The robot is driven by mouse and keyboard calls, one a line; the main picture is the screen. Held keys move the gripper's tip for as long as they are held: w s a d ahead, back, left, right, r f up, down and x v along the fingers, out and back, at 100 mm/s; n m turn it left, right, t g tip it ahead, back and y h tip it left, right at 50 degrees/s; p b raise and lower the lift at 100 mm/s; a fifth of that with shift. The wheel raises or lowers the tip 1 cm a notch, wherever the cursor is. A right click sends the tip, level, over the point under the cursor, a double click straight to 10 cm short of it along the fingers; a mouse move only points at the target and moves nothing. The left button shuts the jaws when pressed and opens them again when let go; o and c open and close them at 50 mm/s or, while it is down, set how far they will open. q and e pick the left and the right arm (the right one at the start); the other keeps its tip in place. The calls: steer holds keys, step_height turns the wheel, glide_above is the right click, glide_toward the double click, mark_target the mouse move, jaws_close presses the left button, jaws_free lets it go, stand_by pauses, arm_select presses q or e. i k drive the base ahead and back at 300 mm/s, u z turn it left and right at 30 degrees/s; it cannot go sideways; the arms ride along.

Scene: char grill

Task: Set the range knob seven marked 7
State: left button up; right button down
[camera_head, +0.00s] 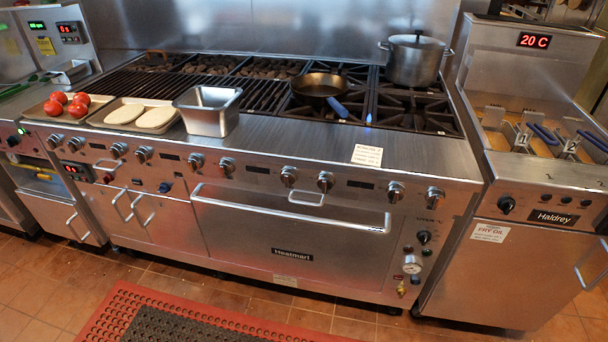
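The steel range has a row of round metal knobs along its sloped front panel. From left to right they include knobs at the far left (55,140), left (118,150), mid-left (196,161), middle (288,175), mid-right (325,181), right (395,191) and far right (434,197). The number marks are too small to read, so I cannot tell which knob is marked 7. The knobs' settings are also too small to read. Neither of my grippers is in view.
The oven handle (290,210) runs below the knobs. A black pan (318,86) and a steel pot (415,60) stand on the burners. A steel container (208,112) and trays with tomatoes (78,105) and pale patties (140,115) sit left. A fryer (520,150) stands right.

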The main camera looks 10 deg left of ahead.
mark_target(288, 176)
steer(key=z, duration=1.45)
steer(key=k, duration=0.65)
steer(key=u, duration=2.5)
steer(key=i, duration=0.5)
